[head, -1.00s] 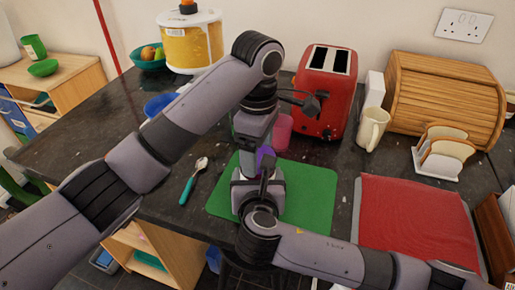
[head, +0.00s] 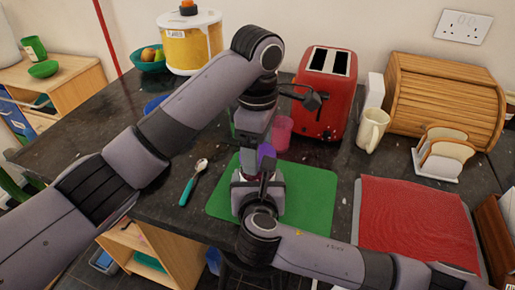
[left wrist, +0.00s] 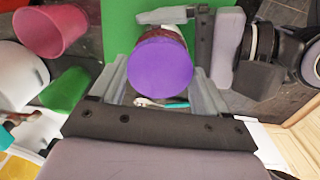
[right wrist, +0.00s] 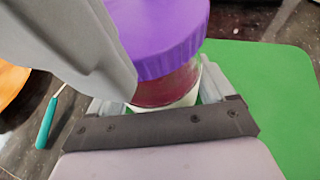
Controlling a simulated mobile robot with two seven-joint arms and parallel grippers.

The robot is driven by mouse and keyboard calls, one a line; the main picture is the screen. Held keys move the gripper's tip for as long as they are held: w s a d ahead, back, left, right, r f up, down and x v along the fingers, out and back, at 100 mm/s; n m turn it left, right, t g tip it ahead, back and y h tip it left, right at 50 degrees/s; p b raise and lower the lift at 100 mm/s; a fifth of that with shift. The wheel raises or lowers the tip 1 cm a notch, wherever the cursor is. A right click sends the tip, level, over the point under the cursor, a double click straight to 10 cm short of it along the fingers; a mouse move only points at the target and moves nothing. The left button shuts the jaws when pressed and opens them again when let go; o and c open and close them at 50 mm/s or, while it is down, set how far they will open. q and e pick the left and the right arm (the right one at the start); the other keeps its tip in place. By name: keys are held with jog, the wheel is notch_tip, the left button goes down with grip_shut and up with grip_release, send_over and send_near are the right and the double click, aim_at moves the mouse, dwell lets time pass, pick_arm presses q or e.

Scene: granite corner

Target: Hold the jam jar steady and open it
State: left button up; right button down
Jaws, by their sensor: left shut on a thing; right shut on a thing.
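The jam jar (right wrist: 165,92) stands upright on the green board, with dark red jam and a white lower part in the right wrist view. Its purple lid (right wrist: 160,40) sits on top; it also shows in the left wrist view (left wrist: 160,68) and as a small patch in the head view (head: 266,151). My left gripper (left wrist: 161,75) reaches down from above and is shut on the lid, one finger on each side. My right gripper (right wrist: 162,95) is shut around the jar's body, below the lid. In the head view my arms hide most of the jar.
The green board (head: 312,200) lies under the jar. A pink cup (head: 282,132) and red toaster (head: 325,90) stand close behind. A teal-handled spoon (head: 190,185) lies left of the board, a red mat (head: 415,225) right of it. A cream mug (head: 371,130) stands at back right.

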pick_arm(q)
jog(key=shift+r, duration=0.6)
pick_arm(e)
jog(key=shift+f, duration=0.1)
pick_arm(q)
jog(key=shift+r, duration=0.1)
jog(key=shift+r, duration=1.9)
pick_arm(e)
grip_release()
